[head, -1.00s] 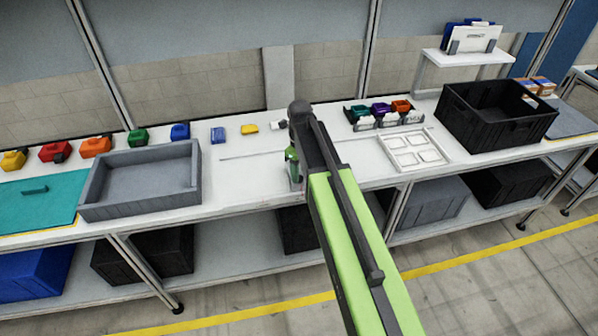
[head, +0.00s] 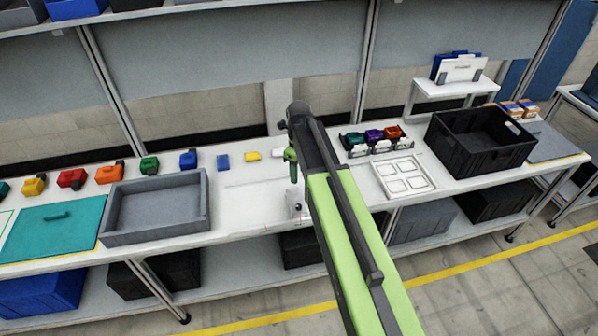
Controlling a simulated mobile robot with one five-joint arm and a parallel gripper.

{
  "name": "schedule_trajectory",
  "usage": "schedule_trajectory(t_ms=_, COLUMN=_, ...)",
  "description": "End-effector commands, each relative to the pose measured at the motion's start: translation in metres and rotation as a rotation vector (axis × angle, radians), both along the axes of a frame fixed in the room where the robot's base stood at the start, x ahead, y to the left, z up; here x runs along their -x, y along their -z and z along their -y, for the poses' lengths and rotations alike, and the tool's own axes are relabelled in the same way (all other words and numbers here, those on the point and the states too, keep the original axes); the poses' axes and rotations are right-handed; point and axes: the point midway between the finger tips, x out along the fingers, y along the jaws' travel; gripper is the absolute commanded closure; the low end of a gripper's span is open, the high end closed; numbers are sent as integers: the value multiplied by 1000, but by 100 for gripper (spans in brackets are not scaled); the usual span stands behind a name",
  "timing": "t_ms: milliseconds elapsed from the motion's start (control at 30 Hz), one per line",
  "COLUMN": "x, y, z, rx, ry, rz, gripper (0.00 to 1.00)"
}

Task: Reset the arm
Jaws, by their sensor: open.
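My arm is lime green and dark grey and reaches up from the bottom of the head view to a dark joint over the white bench (head: 250,205). Its last part hangs down from there, partly behind the arm. My gripper (head: 297,211) is small and partly hidden at the lower end, over the bench's front part. It is open, and I see nothing held in it.
A grey tray (head: 111,229) stands left, beside a teal mat (head: 45,240). Several coloured pieces line the back. Right are a white frame with square recesses (head: 380,181), a rack of coloured parts (head: 365,150) and a black crate (head: 470,163). Bare bench lies left of my gripper.

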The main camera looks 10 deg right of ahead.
Motion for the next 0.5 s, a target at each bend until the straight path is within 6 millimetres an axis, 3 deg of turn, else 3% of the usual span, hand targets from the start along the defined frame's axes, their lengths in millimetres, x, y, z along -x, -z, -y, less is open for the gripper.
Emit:
schedule_trajectory(t_ms=267, x=0, y=1, z=0, rx=0, ry=0, rz=0, gripper=55)
schedule_trajectory(t_ms=400, x=0, y=24, z=-2, rx=0, ry=-3, rz=0, gripper=55)
schedule_trajectory(t_ms=500, x=18, y=54, z=-4, rx=0, ry=-6, rz=0, gripper=55)
